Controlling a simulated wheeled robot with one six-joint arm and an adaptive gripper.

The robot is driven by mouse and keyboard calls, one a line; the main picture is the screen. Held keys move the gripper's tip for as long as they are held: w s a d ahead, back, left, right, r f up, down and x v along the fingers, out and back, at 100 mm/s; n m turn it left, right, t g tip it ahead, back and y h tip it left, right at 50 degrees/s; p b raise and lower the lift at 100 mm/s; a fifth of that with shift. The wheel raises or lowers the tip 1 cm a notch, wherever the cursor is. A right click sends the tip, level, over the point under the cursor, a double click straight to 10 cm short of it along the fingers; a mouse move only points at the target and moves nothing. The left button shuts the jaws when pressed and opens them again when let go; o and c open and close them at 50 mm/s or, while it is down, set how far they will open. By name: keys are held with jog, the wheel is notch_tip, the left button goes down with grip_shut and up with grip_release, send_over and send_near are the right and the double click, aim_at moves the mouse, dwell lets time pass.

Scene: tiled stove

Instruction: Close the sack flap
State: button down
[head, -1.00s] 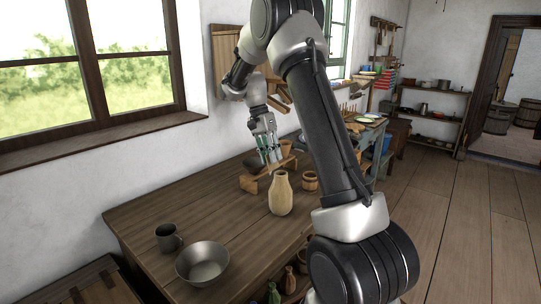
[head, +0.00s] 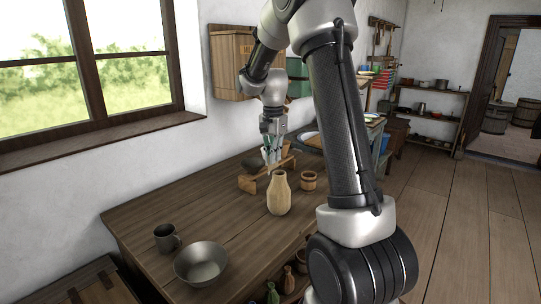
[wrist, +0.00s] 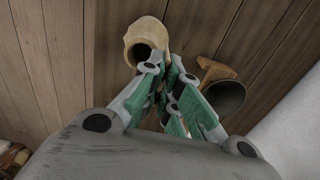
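I cannot make out a sack or a flap for certain. A beige, narrow-necked vessel (head: 279,194) stands upright on the wooden table. In the wrist view the vessel (wrist: 148,30) shows its dark round mouth, just beyond the fingertips. My gripper (head: 271,155) points down above the table, behind the vessel and over a small wooden stand (head: 248,183). In the wrist view the green-padded fingers of my gripper (wrist: 168,72) stand a little apart, with nothing seen between them. A dark bowl-like thing (wrist: 228,95) lies to the right of the fingers, by the stand.
The table (head: 222,222) also bears a grey mug (head: 166,238), a metal bowl (head: 201,263) and a small wooden tub (head: 308,180). A wooden wall cabinet (head: 231,62) hangs behind my arm. Bottles (head: 289,279) stand low beside the table. The table's left middle is clear.

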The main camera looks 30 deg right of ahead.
aim_at(284, 175)
jog(key=s+t, duration=0.1)
jog(key=t, duration=0.1)
jog(key=s+d+t+y, duration=0.1)
jog(key=t, duration=0.1)
jog(key=shift+s+f, duration=0.15)
jog(key=shift+f, duration=0.05)
jog(key=t, duration=0.1)
jog(key=s+f+t+y, duration=0.1)
jog(key=t, duration=0.1)
jog(key=shift+s+d+t+y, duration=0.25)
jog(key=shift+d+t+y, duration=0.05)
jog(key=shift+d, duration=0.05)
jog(key=shift+s+f+t+y, duration=0.25)
jog(key=shift+f+t+y, duration=0.15)
jog(key=shift+t, duration=0.45)
jog(key=shift+s+f+t+y, duration=0.2)
jog(key=shift+f+t+y, duration=0.15)
jog(key=shift+t, duration=0.5)
jog(key=c, duration=1.7)
grip_release()
jog(key=shift+o, duration=0.2)
jog(key=shift+r, duration=0.1)
